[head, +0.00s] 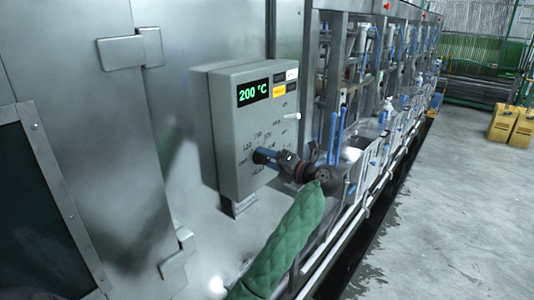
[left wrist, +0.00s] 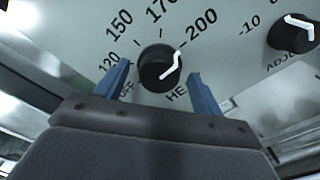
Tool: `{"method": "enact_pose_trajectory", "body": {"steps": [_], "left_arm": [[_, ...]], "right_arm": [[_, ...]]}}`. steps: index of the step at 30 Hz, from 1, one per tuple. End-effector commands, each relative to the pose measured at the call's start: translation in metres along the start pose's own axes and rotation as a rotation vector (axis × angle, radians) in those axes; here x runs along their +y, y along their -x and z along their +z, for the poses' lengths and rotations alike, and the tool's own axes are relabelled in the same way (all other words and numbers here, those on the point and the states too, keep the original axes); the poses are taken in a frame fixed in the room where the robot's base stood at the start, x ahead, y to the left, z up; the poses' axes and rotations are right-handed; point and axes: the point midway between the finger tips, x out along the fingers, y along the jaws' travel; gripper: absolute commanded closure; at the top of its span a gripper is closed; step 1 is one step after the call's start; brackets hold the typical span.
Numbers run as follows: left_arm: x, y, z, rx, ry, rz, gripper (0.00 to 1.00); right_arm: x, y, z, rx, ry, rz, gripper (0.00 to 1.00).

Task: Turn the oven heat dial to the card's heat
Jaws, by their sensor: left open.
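The oven control box (head: 222,130) is grey, and its display (head: 253,92) reads 200 °C in green. In the left wrist view the heat dial (left wrist: 152,72) is a round black knob with a white pointer, which points up and right toward the 200 mark. The printed marks include OFF, 120, 150 and 200. My left gripper (left wrist: 159,69) is open, with its blue fingers on either side of the dial and gaps showing. In the head view the left gripper (head: 266,156) is at the box's lower face and hides the dial. I cannot identify the card.
A second black knob (left wrist: 291,34), marked ADJ and -10, sits right of the dial. A yellow label (head: 278,92) is beside the display. Metal machinery with blue handles (head: 332,135) stands right of the box.

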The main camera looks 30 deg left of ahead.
Motion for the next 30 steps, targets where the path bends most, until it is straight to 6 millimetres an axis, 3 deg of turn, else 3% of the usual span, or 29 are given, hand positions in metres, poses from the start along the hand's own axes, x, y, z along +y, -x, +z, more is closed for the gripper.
{"method": "enact_pose_trajectory", "body": {"steps": [14, 21, 30], "left_arm": [[-0.0004, -0.0120, -0.0003, 0.000, 0.000, 0.000, 0.32], [-0.0003, -0.0118, -0.0002, 0.000, 0.000, 0.000, 0.75], [-0.0023, -0.0114, -0.0015, 0.001, 0.012, -0.001, 0.77]], "right_arm": [[-0.0015, 0.0073, -0.0017, 0.001, -0.001, -0.001, 0.64], [-0.0019, 0.0073, -0.0017, 0.001, -0.001, -0.002, 0.64], [-0.0006, 0.0014, -0.0008, 0.001, -0.001, -0.001, 0.64]]}}
